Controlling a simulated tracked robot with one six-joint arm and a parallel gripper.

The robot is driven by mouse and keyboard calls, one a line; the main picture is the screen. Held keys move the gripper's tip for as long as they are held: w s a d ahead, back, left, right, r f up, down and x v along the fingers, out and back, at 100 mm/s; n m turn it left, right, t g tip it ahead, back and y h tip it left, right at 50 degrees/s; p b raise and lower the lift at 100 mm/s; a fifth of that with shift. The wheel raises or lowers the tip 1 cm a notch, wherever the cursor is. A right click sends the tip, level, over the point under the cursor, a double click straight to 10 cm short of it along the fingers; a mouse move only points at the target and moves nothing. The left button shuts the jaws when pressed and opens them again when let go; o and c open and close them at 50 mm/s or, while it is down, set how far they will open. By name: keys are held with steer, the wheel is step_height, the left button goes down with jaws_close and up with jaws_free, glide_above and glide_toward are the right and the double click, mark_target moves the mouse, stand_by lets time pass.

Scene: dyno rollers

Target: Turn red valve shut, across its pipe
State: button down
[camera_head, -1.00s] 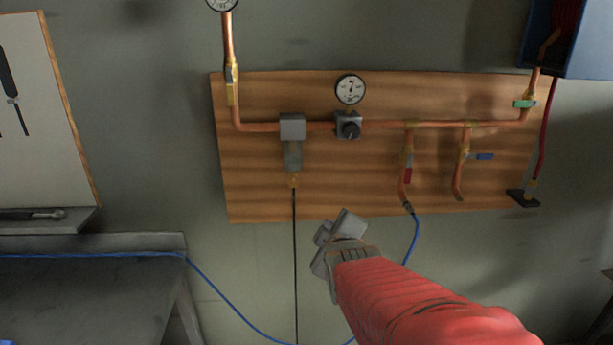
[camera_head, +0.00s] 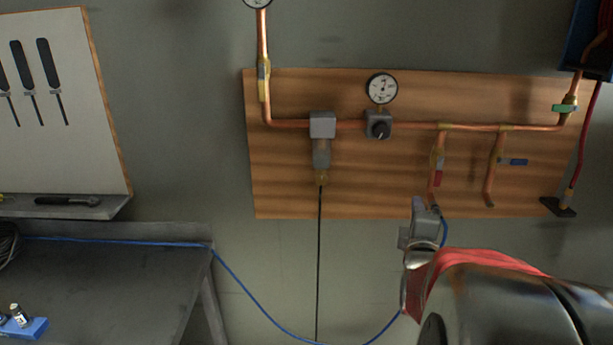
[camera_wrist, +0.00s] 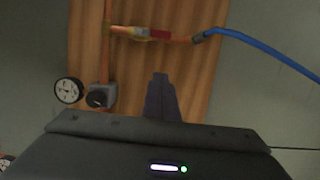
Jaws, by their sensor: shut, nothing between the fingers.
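The red valve handle (camera_head: 438,178) is on a copper branch pipe (camera_head: 432,193) that drops from the main pipe on the wooden board. The handle lies along its pipe, pointing down. It also shows in the wrist view (camera_wrist: 160,34), in line with the pipe. My gripper (camera_head: 422,206) is shut and empty, just below the handle in the head view, and it overlaps the pipe's lower end and hose joint. In the wrist view my fingers (camera_wrist: 160,80) are together, with a gap in the picture between their tips and the red handle.
A blue handle (camera_head: 513,161) sits on the branch to the right. A green handle (camera_head: 565,108) and a yellow one (camera_head: 264,85) are farther out. A gauge (camera_head: 382,88) and regulator knob (camera_head: 380,129) are left of the red valve. A blue hose (camera_wrist: 265,50) leaves its pipe.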

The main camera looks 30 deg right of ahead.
mark_target(439, 172)
steer(key=shift+w+d, duration=0.85)
steer(key=shift+d, duration=0.9)
steer(key=shift+w+d, duration=0.8)
steer(key=shift+d, duration=0.9)
steer(key=shift+w+d, duration=0.85)
steer(key=shift+d, duration=0.9)
steer(key=shift+s+d+f, duration=0.2)
steer(key=shift+s+d, duration=0.05)
steer(key=shift+d, duration=0.15)
steer(key=shift+a, duration=0.1)
